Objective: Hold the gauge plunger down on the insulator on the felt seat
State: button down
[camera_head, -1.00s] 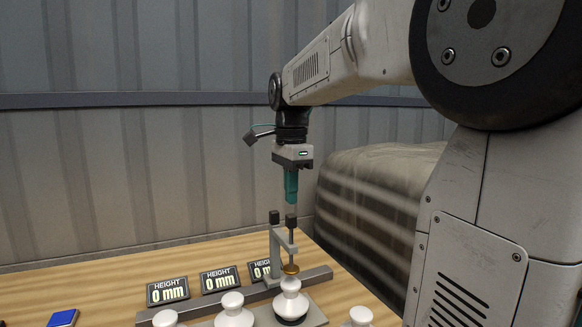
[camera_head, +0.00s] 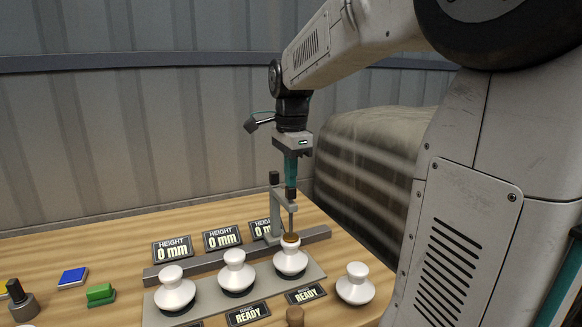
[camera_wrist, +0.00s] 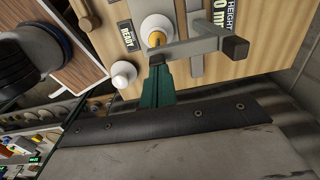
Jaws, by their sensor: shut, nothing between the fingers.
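The gauge stand (camera_head: 275,210) is grey, with a dark-capped plunger (camera_head: 291,212) ending in a brass foot (camera_head: 291,240). The foot is at the top of a white insulator (camera_head: 290,263), which stands upright on a dark seat; whether that seat is felt I cannot tell. My gripper (camera_head: 291,184) is shut and empty, its teal fingers pointing down at the plunger cap, touching it or nearly so. In the wrist view the insulator (camera_wrist: 153,24) and brass foot (camera_wrist: 157,40) show beyond my fingertips (camera_wrist: 157,64), which hide the plunger cap.
Two white insulators (camera_head: 175,290) (camera_head: 237,272) stand left on the grey base plate, and another (camera_head: 355,285) stands off it at right. Two height displays (camera_head: 173,249) (camera_head: 222,238) read 0 mm; a third is partly hidden. Green (camera_head: 101,294) and blue (camera_head: 73,277) blocks lie left.

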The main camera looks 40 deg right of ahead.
jog(key=shift+s+f, duration=0.2)
jog(key=shift+f, duration=0.5)
notch_tip(320, 180, up, 15)
jog(key=shift+w+r, duration=0.2)
dwell(0.4)
jog(key=s+a+f+n, duration=0.7)
jog(key=s+f+n, duration=0.3)
jog(key=s+a+f+n+t, duration=0.1)
jog(key=s+a+f+n, duration=0.7)
jog(key=s+f+n, duration=0.2)
jog(key=shift+a+f+n, duration=0.2)
jog(key=shift+f+n, duration=0.4)
jog(key=shift+f, duration=0.2)
